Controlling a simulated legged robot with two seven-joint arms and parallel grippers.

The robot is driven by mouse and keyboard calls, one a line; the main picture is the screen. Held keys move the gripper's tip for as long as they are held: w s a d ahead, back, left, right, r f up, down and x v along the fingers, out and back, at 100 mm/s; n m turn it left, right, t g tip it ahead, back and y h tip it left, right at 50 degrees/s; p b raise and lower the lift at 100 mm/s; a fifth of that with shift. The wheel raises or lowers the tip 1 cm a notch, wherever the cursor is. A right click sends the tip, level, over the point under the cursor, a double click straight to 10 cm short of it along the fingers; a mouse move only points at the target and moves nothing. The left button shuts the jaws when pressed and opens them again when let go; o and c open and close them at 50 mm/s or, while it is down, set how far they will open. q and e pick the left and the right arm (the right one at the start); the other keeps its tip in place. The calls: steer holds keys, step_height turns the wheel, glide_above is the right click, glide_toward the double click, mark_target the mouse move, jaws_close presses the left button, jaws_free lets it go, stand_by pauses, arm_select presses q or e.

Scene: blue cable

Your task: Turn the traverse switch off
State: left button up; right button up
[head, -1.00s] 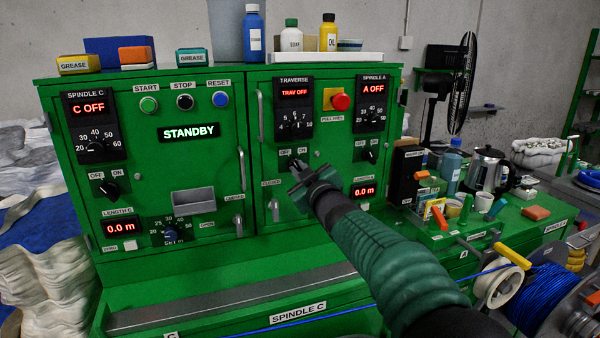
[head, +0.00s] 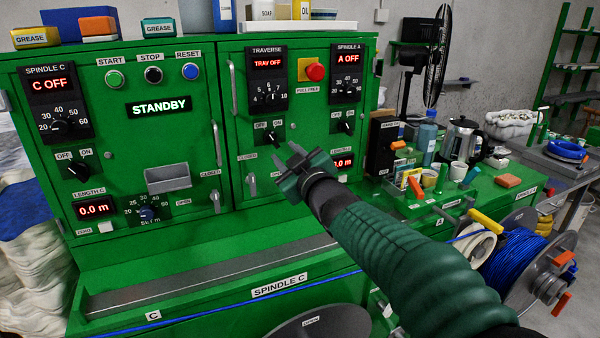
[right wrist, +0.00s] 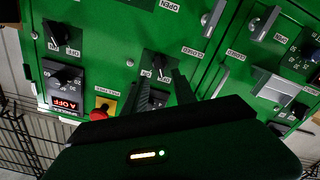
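The traverse switch (head: 272,138) is a black knob under the OFF and ON labels on the right green panel. Its handle appears slanted toward OFF, and the traverse display (head: 268,63) above reads TRAV OFF. My right gripper (head: 287,156) is in front of the panel, just below and right of the switch, apart from it. Its fingers are spread and nothing is between them. In the right wrist view the traverse switch (right wrist: 159,63) lies beyond the fingertips of the gripper. My left gripper is not in view.
A red button on a yellow plate (head: 315,71) and the Spindle A switch (head: 347,125) are nearby on the panel. The Spindle C switch (head: 77,170) is at left. A blue cable spool (head: 522,262) and a cluttered green bench lie to the right.

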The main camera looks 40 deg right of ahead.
steer(key=p+v, duration=0.2)
steer(key=v, duration=0.7)
steer(key=shift+s+p, duration=0.25)
steer(key=shift+p, duration=0.05)
steer(key=shift+f, duration=0.1)
steer(key=s+a+f+m+g+y+p, duration=0.15)
steer(key=a+f+g, duration=0.25)
steer(key=f, duration=0.5)
steer(key=a+f+m+g+y+p, duration=0.1)
steer(key=a+f+g+p, duration=0.2)
steer(key=f, duration=0.5)
steer(key=s+a+f+g+y+p, duration=0.2)
steer(key=s+a+f+g+p, duration=0.1)
steer(key=s+a+f+g, duration=0.4)
steer(key=s+a+f+m, duration=0.1)
steer(key=s+a+f, duration=0.2)
steer(key=s+f, duration=0.3)
steer(key=shift+s+a+f+g, duration=0.15)
steer(key=shift+s+a+g, duration=0.1)
steer(key=shift+s+g, duration=0.2)
